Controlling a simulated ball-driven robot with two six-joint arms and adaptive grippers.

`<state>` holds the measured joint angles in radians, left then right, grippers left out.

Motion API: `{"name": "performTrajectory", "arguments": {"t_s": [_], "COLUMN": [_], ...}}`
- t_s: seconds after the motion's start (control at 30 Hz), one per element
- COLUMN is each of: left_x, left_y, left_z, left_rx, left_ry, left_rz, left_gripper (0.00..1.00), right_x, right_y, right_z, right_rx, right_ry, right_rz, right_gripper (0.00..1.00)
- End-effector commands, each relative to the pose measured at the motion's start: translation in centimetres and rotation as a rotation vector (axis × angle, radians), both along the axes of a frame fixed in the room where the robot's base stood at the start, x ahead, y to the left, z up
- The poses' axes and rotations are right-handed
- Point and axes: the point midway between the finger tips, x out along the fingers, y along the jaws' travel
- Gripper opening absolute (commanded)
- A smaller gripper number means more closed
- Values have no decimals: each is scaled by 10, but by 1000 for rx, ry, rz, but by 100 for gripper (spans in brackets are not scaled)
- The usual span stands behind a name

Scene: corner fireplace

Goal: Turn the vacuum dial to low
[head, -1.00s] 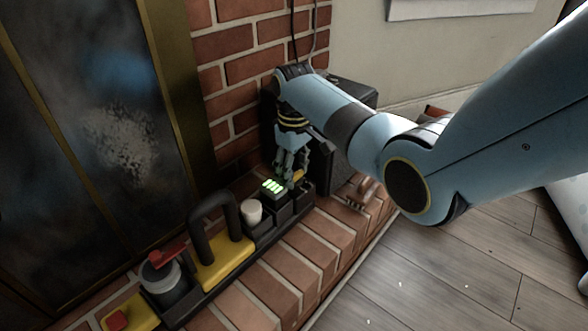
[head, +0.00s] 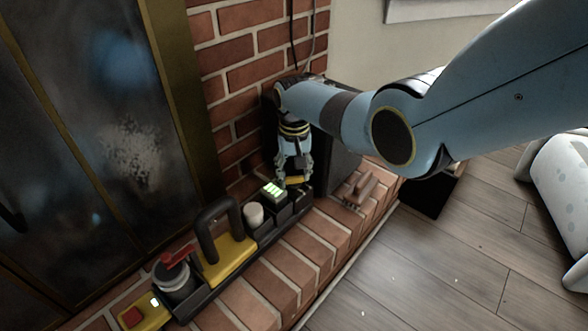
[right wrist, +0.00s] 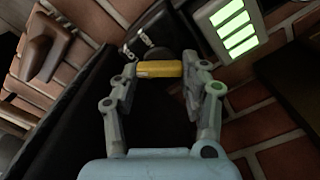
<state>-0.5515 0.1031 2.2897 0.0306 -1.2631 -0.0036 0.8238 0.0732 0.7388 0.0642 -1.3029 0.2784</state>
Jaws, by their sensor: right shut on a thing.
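My right gripper (head: 295,176) reaches down to the far end of the row of controls on the brick hearth. It is shut on a small yellow bar (right wrist: 160,69), which looks like the grip of the vacuum dial. The bar lies crosswise between the fingertips in the right wrist view, with a dark round base behind it. My left gripper is not in view.
Along the row stand a white knob (head: 254,215), a black loop handle (head: 218,224) on a yellow base, a red-topped grey cylinder (head: 175,275) and a red button (head: 132,317). A dark box (head: 343,160) stands behind the gripper.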

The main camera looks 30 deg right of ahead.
Motion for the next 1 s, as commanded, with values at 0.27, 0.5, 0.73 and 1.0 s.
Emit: {"name": "performTrajectory", "arguments": {"t_s": [0.27,0.5,0.73,1.0], "left_x": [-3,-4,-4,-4], "left_y": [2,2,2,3], "left_z": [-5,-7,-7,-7], "left_rx": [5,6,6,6], "left_ry": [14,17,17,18], "left_rz": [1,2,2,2], "left_gripper": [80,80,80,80], "right_x": [0,0,0,0], "right_y": [0,0,0,-1], "right_z": [0,0,0,0], "right_rx": [-1,-1,0,0], "right_ry": [-2,-2,-2,-1], "right_rz": [-95,-116,-116,-116], "right_gripper": [13,13,13,56]}}
